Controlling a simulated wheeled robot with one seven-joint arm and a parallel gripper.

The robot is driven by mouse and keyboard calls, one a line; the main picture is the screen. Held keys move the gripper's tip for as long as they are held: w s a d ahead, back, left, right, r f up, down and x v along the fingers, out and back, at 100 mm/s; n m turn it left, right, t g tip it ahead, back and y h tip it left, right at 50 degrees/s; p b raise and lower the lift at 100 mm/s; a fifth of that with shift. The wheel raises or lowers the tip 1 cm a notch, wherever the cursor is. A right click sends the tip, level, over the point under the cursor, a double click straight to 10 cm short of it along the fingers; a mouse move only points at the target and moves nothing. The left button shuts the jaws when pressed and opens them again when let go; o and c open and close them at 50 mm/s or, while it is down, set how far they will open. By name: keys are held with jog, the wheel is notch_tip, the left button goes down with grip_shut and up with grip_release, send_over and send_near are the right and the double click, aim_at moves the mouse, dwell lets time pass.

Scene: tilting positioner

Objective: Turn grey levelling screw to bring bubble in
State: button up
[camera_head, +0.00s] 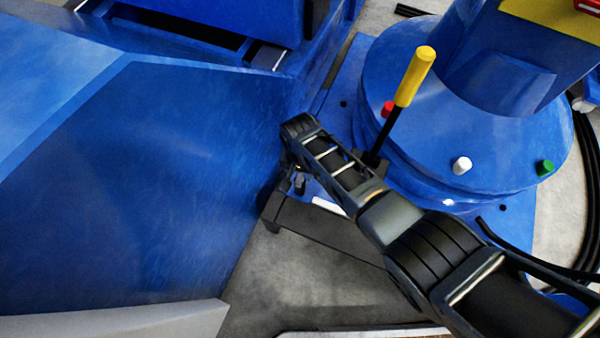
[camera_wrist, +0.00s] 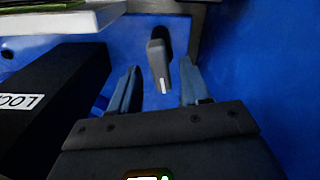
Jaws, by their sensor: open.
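A dark grey screw handle with a white mark (camera_wrist: 159,60), which looks like the grey levelling screw, stands in the wrist view against blue metal. My gripper (camera_wrist: 160,68) is open, with one blue-grey finger on each side of this handle. Gaps show between the handle and both fingers, so nothing is gripped. In the head view my arm reaches from the lower right to the blue machine, and its end hides the screw there. I cannot make out the bubble or its vial in either view.
A black box with a white label (camera_wrist: 40,95) lies left of my gripper. In the head view, a yellow-topped lever (camera_head: 415,76) rises close behind my arm. The round blue base (camera_head: 405,160) carries red, white (camera_head: 461,165) and green (camera_head: 545,167) knobs. A large blue panel (camera_head: 150,180) fills the left.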

jog(key=shift+f, duration=0.1)
jog(key=shift+c, duration=0.2)
grip_shut()
jog(key=m, duration=0.4)
dwell(0.5)
jog(key=shift+o, duration=0.2)
grip_release()
jog(key=shift+p, duration=0.3)
